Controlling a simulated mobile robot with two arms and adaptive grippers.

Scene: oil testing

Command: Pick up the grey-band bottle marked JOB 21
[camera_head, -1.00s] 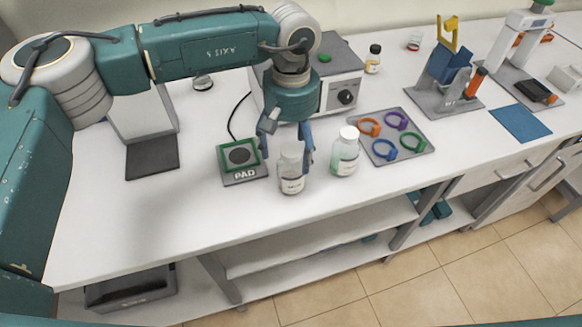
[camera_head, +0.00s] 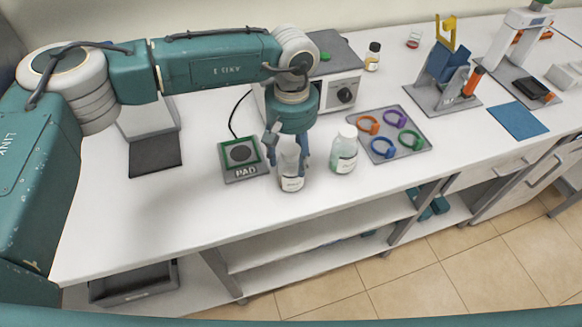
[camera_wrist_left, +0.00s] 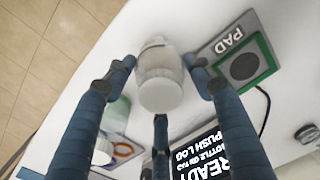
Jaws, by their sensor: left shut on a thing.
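A clear bottle with a white cap and a pale label (camera_head: 291,184) stands upright near the front edge of the bench. My left gripper (camera_head: 288,158) is around its upper part from above and shut on it. In the left wrist view the bottle (camera_wrist_left: 159,82) sits between the blue fingers. A band colour or job number on it cannot be read. A second white-capped bottle with a greenish tint (camera_head: 343,152) stands just to the right, apart from the gripper. My right gripper is not in view.
A pad with a green frame (camera_head: 242,158) lies just left of the held bottle. A grey tray of coloured rings (camera_head: 412,152) is to the right. A white device with a dark knob (camera_head: 338,92) stands behind. The bench's left front is clear.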

